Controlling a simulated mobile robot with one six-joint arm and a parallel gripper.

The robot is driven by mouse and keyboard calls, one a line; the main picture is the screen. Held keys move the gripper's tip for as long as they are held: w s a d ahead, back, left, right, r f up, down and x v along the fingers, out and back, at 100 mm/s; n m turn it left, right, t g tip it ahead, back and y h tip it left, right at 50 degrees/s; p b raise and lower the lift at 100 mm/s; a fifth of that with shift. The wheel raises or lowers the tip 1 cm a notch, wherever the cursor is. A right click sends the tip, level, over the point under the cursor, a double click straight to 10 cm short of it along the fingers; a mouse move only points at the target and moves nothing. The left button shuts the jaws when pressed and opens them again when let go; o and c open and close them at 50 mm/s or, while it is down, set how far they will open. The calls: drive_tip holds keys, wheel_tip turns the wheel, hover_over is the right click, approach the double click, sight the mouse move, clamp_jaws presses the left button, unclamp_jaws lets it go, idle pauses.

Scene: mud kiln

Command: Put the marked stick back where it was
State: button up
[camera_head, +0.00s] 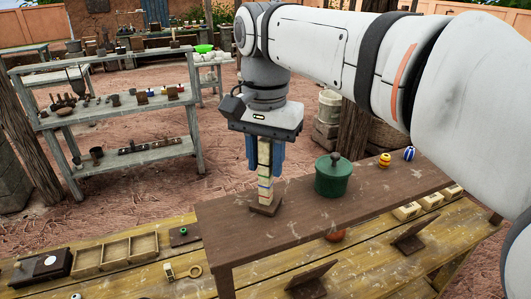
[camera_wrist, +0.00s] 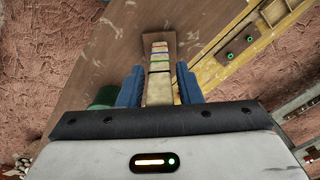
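The marked stick (camera_head: 264,165) is pale, squared and upright, with thin coloured bands. Its lower end meets a small brown square base (camera_head: 265,206) on the brown raised shelf (camera_head: 232,226); I cannot tell whether it is seated or just above. My gripper (camera_head: 265,158) points down with its two blue fingers close on either side of the stick, and looks shut on it. The wrist view shows the stick (camera_wrist: 160,68) with green, blue and red bands, between the fingers of my gripper (camera_wrist: 160,84). The stick's upper end is hidden by the gripper in the head view.
A green lidded pot (camera_head: 333,178) stands on the raised shelf just right of the stick. A yellow bead (camera_head: 384,160) and a blue-striped ball (camera_head: 409,154) lie farther right. A compartmented wooden tray (camera_head: 116,251) lies on the lower bench. The shelf's left front is clear.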

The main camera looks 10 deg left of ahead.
drive_tip(key=shift+o, duration=0.9)
wheel_tip(320, 180, up, 12)
drive_tip(key=shift+s+r, duration=0.1)
drive_tip(key=shift+r, duration=0.1)
drive_tip(key=d+f+n+t, duration=0.1)
drive_tip(key=d+f+t, duration=0.1)
drive_tip(key=d+f, duration=0.95)
drive_tip(key=s+d+f+n, duration=0.1)
drive_tip(key=s+d+f, duration=0.3)
drive_tip(key=f, duration=0.4)
drive_tip(key=s+d+f+n+t, duration=0.1)
drive_tip(key=s+d+f, duration=0.3)
drive_tip(key=d+f, duration=0.3)
drive_tip(key=shift+s+f+t, duration=0.25)
drive_tip(key=shift+f+t, duration=0.05)
drive_tip(key=shift+f, duration=0.65)
drive_tip(key=shift+f, duration=0.1)
